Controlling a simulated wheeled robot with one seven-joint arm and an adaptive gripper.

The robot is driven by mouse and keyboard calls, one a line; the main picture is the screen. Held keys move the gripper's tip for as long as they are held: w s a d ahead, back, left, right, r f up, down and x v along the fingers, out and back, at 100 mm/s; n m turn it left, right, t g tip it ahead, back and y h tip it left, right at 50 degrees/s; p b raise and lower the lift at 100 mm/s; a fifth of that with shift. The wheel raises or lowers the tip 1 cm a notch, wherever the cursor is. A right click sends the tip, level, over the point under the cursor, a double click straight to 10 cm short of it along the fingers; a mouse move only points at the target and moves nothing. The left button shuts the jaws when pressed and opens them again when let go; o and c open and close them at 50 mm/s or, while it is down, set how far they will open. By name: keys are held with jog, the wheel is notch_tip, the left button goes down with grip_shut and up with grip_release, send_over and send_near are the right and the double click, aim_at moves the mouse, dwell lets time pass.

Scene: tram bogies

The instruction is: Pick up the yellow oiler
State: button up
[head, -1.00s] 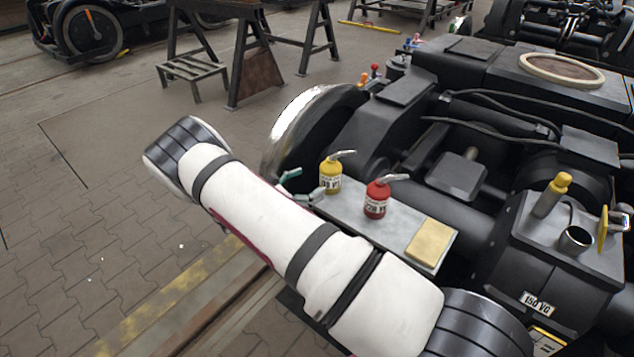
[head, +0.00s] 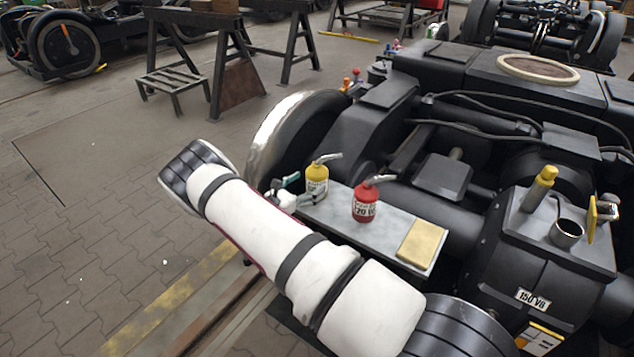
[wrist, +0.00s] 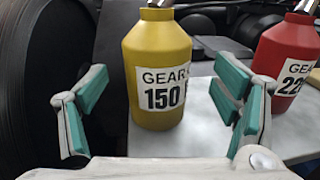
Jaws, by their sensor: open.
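The yellow oiler (head: 317,181) stands upright at the left end of a grey plate on the bogie, with a silver spout pointing right. In the wrist view the yellow oiler (wrist: 158,75) carries a white label reading GEAR and 150. My gripper (wrist: 160,110) is open, its green-padded fingers to the left and right of the oiler's body, with gaps on both sides. The oiler appears just ahead of the fingers; I cannot tell how far. In the head view my gripper (head: 292,192) is partly hidden by my white arm, close to the oiler's left side.
A red oiler (head: 365,204), labelled 220 in the wrist view (wrist: 288,62), stands right of the yellow one, close behind the right finger. A yellow pad (head: 422,243) lies at the right end of the grey plate (head: 385,238). A dark wheel (wrist: 45,75) is at the left.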

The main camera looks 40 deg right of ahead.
aim_at(325, 174)
jog(key=b+x, duration=0.1)
jog(key=x, duration=0.3)
jog(key=shift+w+d+r+b, duration=0.15)
jog(key=shift+w+d+b, duration=0.1)
jog(key=shift+d+b, duration=0.1)
jog(key=shift+r, duration=0.1)
jog(key=c, duration=1.6)
jog(key=shift+c, duration=0.2)
